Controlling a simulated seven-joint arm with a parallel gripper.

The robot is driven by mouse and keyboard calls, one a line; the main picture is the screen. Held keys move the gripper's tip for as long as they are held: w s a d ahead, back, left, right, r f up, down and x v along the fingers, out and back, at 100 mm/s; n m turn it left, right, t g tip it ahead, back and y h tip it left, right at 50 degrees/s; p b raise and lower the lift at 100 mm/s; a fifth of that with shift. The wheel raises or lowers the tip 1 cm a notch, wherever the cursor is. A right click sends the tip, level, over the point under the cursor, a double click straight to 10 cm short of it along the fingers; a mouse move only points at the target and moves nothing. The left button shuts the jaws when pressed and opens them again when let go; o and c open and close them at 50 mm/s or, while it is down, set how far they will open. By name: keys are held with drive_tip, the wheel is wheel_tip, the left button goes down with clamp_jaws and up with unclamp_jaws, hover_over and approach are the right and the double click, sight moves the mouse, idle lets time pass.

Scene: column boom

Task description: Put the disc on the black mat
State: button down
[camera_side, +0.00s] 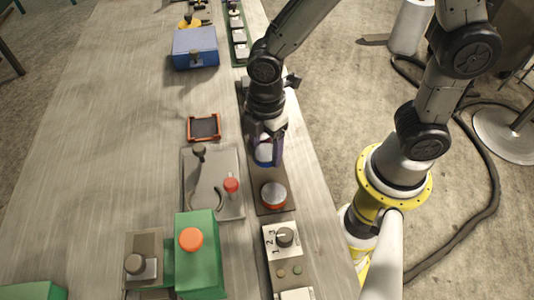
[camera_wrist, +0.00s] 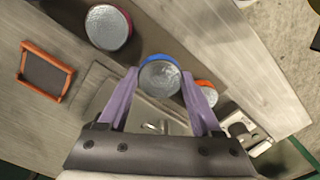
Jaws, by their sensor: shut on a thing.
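A disc with a silver top and blue side (camera_wrist: 160,75) is between the purple fingers of my gripper (camera_wrist: 160,84) in the wrist view. My gripper is shut on it. In the side view my gripper (camera_side: 266,153) is over the dark strip on the right of the bench, with the blue disc partly hidden between the fingers. The dark mat, nearly black with an orange rim (camera_side: 191,130), lies to the left of my gripper. It also shows at the left of the wrist view (camera_wrist: 28,68). No object lies on it.
An orange-sided disc (camera_side: 273,194) sits on the dark strip, nearer the camera. A maroon-sided disc (camera_wrist: 108,27) shows in the wrist view. A grey plate with a red-knobbed lever (camera_side: 231,185) and a green box with an orange button (camera_side: 190,239) stand near the mat. Bare bench lies left.

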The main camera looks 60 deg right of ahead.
sight(267, 152)
drive_tip(key=shift+f, duration=1.35)
drive_tip(key=shift+f, duration=0.1)
drive_tip(key=shift+c, duration=0.3)
unclamp_jaws()
drive_tip(key=shift+s, duration=0.1)
wheel_tip(267, 152, up, 12)
drive_tip(key=s+d+r+m+t, duration=0.2)
drive_tip(key=s+d+r+m, duration=0.2)
drive_tip(key=d+m, duration=0.2)
drive_tip(key=s+d+r+m+t, duration=0.3)
drive_tip(key=s+d+r+m, duration=0.1)
drive_tip(key=d+m, duration=0.3)
drive_tip(key=s+m, duration=0.1)
drive_tip(key=m, duration=0.1)
drive_tip(key=shift+d+m+t, duration=0.25)
drive_tip(key=shift+m+t, duration=0.05)
drive_tip(key=shift+m, duration=0.1)
